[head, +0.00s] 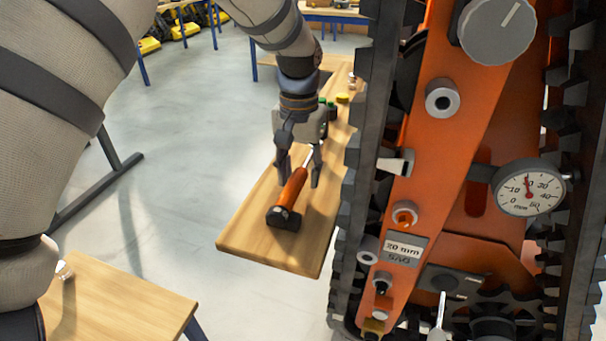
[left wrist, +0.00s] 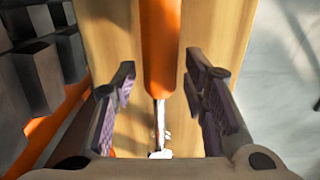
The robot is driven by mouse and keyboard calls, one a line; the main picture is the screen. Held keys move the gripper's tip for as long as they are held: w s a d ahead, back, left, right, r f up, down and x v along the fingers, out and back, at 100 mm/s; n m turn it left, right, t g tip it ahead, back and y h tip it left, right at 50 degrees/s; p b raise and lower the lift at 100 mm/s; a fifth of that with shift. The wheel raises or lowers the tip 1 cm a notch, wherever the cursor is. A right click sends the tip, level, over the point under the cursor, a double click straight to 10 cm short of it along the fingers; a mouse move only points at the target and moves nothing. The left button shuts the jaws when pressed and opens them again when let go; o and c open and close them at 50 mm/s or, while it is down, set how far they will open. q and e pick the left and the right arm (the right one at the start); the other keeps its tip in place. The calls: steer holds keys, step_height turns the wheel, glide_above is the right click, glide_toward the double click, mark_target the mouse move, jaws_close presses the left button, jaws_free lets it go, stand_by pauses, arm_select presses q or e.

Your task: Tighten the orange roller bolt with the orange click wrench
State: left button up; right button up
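The orange click wrench (head: 293,189) lies on a long wooden bench, its orange handle towards the near end with a dark block-like end. In the left wrist view its orange handle (left wrist: 160,45) and thin metal shaft run between my fingers. My left gripper (head: 300,180) points down over the wrench and is open, one finger on each side; I see gaps between the fingers (left wrist: 160,88) and the wrench. The orange roller bolt (head: 405,214) appears as an orange ring-shaped head on the orange carrier plate, right of the bench. My right gripper is not in view.
The wooden bench (head: 260,243) runs close beside the carrier's dark track (head: 352,210). The carrier bears a round gauge (head: 529,187), a grey knob (head: 497,28) and a "20 mm" label (head: 403,249). Another wooden table (head: 118,312) stands at lower left. Open floor lies between.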

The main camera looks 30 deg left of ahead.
mark_target(300, 170)
arm_select(q)
steer(key=shift+c, duration=0.6)
jaws_close()
steer(key=shift+w+r+p, duration=0.1)
steer(key=shift+r+p, duration=0.3)
steer(key=shift+r, duration=1.1)
steer(key=shift+r+p, duration=0.4)
steer(key=shift+r, duration=1.75)
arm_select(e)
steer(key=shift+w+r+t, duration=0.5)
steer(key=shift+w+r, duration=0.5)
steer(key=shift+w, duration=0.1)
arm_select(q)
steer(key=shift+f, duration=0.1)
